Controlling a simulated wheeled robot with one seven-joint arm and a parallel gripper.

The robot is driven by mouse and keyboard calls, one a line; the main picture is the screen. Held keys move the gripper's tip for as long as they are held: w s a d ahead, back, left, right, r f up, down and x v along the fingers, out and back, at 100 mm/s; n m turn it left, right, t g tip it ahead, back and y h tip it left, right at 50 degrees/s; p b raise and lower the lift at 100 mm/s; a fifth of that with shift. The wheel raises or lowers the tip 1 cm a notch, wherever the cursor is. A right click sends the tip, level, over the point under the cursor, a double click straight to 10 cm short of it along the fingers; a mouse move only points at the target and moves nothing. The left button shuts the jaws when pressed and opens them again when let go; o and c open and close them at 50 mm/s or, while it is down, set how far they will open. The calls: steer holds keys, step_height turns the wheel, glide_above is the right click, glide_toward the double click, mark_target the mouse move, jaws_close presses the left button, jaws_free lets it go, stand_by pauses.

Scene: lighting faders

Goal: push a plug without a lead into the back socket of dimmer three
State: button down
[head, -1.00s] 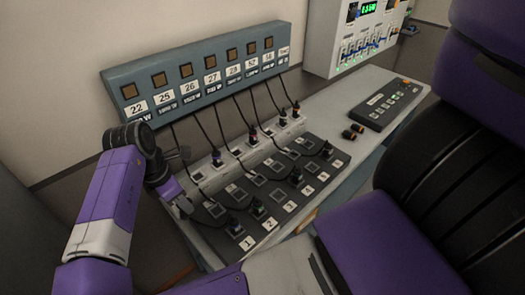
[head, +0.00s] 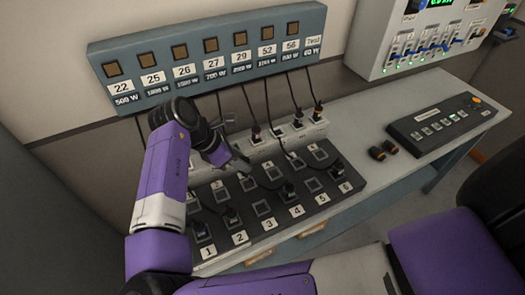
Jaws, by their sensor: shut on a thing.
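The dark dimmer block (head: 222,232) lies on the bench with a front row and a back row of sockets, labelled 1 to 6. The label of dimmer three (head: 269,224) is on its front edge. Dimmer three's front socket (head: 262,208) looks empty; its back socket (head: 248,184) also looks empty. My gripper (head: 240,157) is above and behind that back socket, near the white strip. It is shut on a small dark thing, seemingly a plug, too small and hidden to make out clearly.
Leads hang from the blue-grey labelled panel (head: 210,60) on the wall and could catch the arm. A button console (head: 440,122) stands at right. A purple chair (head: 450,235) is at front right.

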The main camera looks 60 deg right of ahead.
mark_target(244, 175)
steer(key=shift+s+d+f, duration=0.1)
steer(key=shift+s+d, duration=0.1)
steer(key=shift+d, duration=0.1)
step_height(244, 175, down, 5)
steer(key=b, duration=0.6)
steer(key=shift+f, duration=0.2)
steer(key=shift+p, duration=0.45)
stand_by(0.6)
steer(key=shift+f+p, duration=0.65)
steer(key=shift+f, duration=0.3)
stand_by(1.7)
steer(key=c, duration=1)
jaws_free()
steer(key=shift+o, duration=0.3)
steer(key=shift+a+r, duration=0.1)
steer(key=b+v, duration=0.1)
steer(key=v, duration=0.6)
steer(key=shift+w+r, duration=0.15)
steer(key=shift+r, duration=0.1)
steer(key=shift+a, duration=0.15)
